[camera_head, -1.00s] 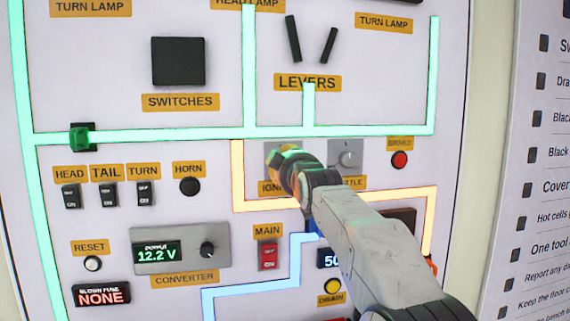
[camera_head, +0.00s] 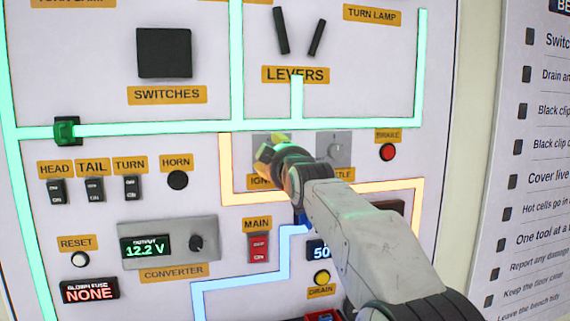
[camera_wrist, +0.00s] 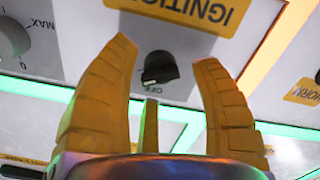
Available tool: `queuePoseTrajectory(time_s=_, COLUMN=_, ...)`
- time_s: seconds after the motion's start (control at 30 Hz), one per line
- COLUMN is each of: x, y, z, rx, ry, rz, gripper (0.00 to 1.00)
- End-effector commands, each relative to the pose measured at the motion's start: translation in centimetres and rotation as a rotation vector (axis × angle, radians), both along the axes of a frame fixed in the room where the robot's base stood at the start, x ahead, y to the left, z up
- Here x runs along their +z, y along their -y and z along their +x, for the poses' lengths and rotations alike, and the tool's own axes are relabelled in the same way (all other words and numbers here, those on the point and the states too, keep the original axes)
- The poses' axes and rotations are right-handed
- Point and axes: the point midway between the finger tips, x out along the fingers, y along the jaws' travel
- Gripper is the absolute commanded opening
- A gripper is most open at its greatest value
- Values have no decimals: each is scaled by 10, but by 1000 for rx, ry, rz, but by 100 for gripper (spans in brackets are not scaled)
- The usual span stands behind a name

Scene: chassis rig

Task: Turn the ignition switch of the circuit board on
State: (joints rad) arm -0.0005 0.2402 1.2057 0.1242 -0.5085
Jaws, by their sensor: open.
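The ignition switch (camera_wrist: 160,68) is a dark round knob on a pale plate, seen upside down in the wrist view, with the IGNITION label (camera_wrist: 185,12) above it and an OFF mark beside it.
The throttle knob (camera_head: 334,150) is just right of my gripper, and the red brake button (camera_head: 387,152) is farther right. The horn button (camera_head: 177,180) is to the left. The main switch (camera_head: 258,248) and converter (camera_head: 205,222) are below. A text board (camera_head: 540,150) stands at right.

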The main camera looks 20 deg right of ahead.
Motion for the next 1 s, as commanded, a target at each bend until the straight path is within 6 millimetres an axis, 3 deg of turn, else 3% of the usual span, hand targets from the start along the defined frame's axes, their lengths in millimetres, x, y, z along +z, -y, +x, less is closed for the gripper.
queuePoseTrajectory(time_s=0.6, x=1, y=0, z=-87, rx=-1, ry=3, rz=0, gripper=58)
queuePoseTrajectory(time_s=1.0, x=0, y=0, z=-104, rx=-1, ry=3, rz=0, gripper=58)
